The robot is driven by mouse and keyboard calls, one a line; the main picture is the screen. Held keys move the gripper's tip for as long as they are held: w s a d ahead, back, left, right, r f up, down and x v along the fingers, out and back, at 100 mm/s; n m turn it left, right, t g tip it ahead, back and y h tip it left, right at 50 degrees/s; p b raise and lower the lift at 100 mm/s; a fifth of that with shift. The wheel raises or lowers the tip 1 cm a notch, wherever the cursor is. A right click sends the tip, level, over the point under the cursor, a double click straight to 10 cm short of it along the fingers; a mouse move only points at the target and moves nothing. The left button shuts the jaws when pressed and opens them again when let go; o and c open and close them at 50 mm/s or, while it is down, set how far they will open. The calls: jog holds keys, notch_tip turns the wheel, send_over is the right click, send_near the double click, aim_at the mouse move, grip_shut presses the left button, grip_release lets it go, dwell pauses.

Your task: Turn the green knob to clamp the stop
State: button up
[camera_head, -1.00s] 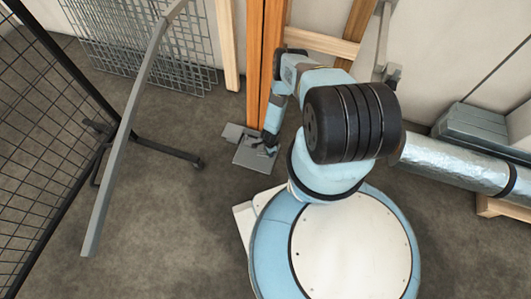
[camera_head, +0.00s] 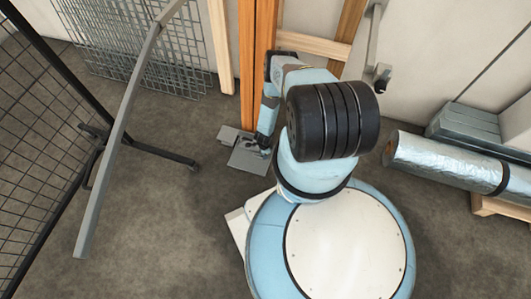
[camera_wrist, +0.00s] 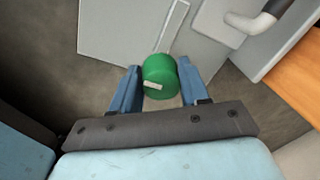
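The green knob (camera_wrist: 160,72) shows in the middle of the wrist view, with a pale bar mark lying slightly tilted on its near face. My gripper (camera_wrist: 160,80) has its two blue fingers on either side of the knob. The fingertips look very close to the knob's sides; whether they press on it I cannot tell. A light grey plate (camera_wrist: 118,28) lies beyond the knob. In the head view my gripper (camera_head: 264,150) is low over the grey plate (camera_head: 247,157) at the foot of the orange post, and the knob is hidden there.
The orange post (camera_head: 256,70) rises right behind the plate. A black mesh fence (camera_head: 35,140) with a grey bar (camera_head: 125,120) stands at the left. A foil-wrapped pipe (camera_head: 450,165) lies at the right.

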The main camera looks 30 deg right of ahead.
jog(key=o, duration=0.4)
jog(key=shift+o, duration=0.2)
notch_tip(320, 180, up, 14)
jog(key=shift+s+f, duration=0.15)
jog(key=shift+s, duration=0.15)
jog(key=shift+a, duration=0.1)
dwell(0.6)
